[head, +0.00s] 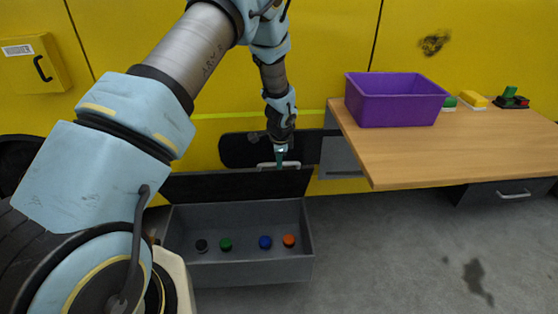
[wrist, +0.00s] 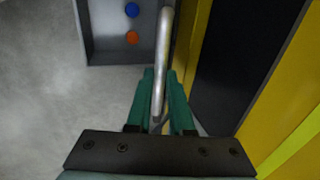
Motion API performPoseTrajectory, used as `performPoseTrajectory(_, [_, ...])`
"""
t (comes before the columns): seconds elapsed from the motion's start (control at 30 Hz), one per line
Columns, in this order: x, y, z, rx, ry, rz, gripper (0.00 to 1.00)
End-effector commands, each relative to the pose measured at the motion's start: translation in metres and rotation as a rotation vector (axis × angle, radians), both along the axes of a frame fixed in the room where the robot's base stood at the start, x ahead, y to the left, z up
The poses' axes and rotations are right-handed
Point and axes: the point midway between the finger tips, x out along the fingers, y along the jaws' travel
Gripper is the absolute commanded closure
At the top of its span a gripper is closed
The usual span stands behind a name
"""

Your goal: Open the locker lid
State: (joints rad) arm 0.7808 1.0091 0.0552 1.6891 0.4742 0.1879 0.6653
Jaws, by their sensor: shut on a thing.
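The grey locker (head: 240,270) stands on the floor against the yellow wall. Its dark lid (head: 215,187) is raised at the back, and the inside is exposed. My gripper (head: 281,158) is at the lid's upper edge by the light metal handle (head: 265,165). In the wrist view, the teal fingers of my gripper (wrist: 161,90) are closed around the handle bar (wrist: 164,45). The locker's open inside (wrist: 103,28) shows at the top of that view. Black, green, blue and orange round items lie on the locker's floor; the blue one (head: 265,242) and orange one (head: 289,240) also show in the wrist view.
A wooden table (head: 440,150) at the right carries a purple bin (head: 397,102) and several small coloured items. A yellow box (head: 35,65) with a black handle is on the wall at the left. The grey floor right of the locker is clear.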

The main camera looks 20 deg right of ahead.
Motion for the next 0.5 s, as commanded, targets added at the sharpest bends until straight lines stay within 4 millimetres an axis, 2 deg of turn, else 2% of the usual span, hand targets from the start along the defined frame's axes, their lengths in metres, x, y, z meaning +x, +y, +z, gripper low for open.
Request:
performPoseTrajectory(0.2, [0.0002,0.0003,0.0004,0.0,0.0,0.0,1.0])
performPoseTrajectory(0.23, [0.0002,0.0002,0.0006,0.0,0.0,0.0,0.79])
performPoseTrajectory(0.5, [0.0005,-0.0001,0.001,0.0,-0.001,0.0,0.5])
